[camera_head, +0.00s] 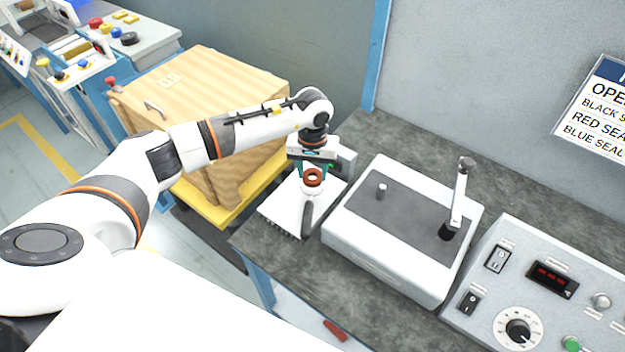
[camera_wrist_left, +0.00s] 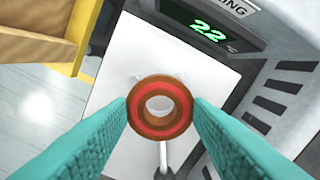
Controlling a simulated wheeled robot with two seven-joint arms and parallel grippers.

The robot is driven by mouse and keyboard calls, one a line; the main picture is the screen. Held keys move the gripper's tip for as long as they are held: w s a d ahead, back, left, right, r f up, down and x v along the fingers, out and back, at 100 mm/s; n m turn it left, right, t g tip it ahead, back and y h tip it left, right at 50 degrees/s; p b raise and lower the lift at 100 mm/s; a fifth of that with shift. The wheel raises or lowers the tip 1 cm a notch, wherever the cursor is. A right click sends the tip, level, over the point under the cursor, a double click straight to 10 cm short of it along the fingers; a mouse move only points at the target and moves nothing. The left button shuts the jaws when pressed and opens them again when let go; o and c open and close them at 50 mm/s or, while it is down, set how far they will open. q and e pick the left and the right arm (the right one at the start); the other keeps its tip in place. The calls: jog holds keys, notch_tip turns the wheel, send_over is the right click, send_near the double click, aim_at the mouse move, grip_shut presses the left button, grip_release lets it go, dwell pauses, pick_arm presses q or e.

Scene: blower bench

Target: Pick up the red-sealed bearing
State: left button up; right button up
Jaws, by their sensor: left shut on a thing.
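The red-sealed bearing (camera_head: 314,177) is a ring with a red face and a brown outer rim. My left gripper (camera_head: 313,172) has its teal fingers on either side of the bearing and is shut on it. In the left wrist view the bearing (camera_wrist_left: 160,108) sits between the two textured teal fingertips, its red face and open bore toward the camera. It appears above a white plate (camera_wrist_left: 110,120) of a device with a green "22" display (camera_wrist_left: 209,31). I cannot tell how far the bearing is from the plate. My right gripper is not in view.
A white box with a dark top, a short peg (camera_head: 381,190) and an upright lever (camera_head: 458,200) stands right of the gripper. A control panel (camera_head: 540,290) is at far right. A wooden crate (camera_head: 205,85) stands behind my left arm. Dark bench surface (camera_head: 400,140) shows behind the box.

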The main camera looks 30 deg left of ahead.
pick_arm(q)
jog(key=shift+r+p, duration=1.25)
jog(key=shift+r, duration=1.6)
